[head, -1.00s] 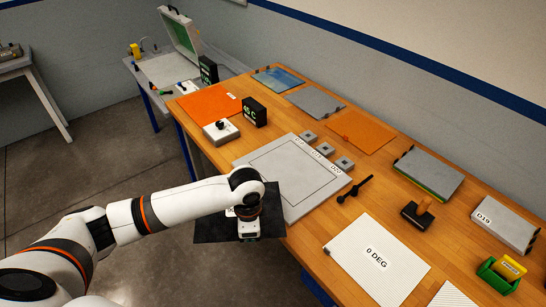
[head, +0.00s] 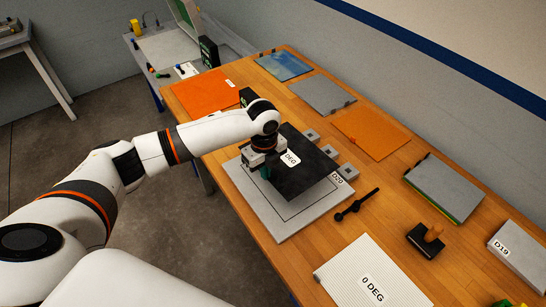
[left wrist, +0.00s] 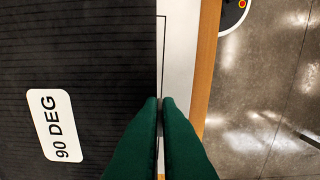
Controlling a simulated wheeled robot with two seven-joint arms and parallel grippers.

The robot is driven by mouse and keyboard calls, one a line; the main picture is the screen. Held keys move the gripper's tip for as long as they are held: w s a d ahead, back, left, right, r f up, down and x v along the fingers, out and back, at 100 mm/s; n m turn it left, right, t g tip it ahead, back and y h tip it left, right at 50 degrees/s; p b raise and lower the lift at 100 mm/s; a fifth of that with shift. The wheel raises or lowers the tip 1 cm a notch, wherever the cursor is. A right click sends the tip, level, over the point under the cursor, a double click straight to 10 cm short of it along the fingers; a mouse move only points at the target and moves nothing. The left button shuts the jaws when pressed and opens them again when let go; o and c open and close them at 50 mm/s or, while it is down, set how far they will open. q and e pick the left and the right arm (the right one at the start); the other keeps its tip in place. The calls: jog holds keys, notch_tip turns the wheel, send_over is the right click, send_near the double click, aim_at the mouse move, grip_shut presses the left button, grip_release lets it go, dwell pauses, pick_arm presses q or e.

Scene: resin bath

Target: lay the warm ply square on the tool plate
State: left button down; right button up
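The warm ply square (head: 310,180) is black and flat, with a white "90 DEG" label. My left gripper (head: 267,172) is shut on its near edge and holds it over the tool plate (head: 270,208). The plate is pale grey with a thin square outline, partly hidden under the ply. The height of any gap between them is hard to tell. In the left wrist view, the green fingertips (left wrist: 160,101) meet at the edge of the ply (left wrist: 90,50). That edge runs nearly parallel to the plate's outline. My right gripper is out of view.
Small grey blocks (head: 331,152) stand along the plate's far side, partly close to the ply. A black tool (head: 356,205) lies to the plate's right. The white "0 DEG" sheet (head: 345,260) lies nearer, and an orange sheet (head: 200,95) lies at the back left.

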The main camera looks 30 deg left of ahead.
pick_arm(q)
jog(key=shift+s+r, duration=0.1)
jog(key=shift+s, duration=0.05)
jog(key=f, duration=0.2)
jog(key=s+f+b, duration=0.1)
jog(key=f, duration=0.1)
jog(key=shift+s+f, duration=0.1)
jog(key=shift+f, duration=0.2)
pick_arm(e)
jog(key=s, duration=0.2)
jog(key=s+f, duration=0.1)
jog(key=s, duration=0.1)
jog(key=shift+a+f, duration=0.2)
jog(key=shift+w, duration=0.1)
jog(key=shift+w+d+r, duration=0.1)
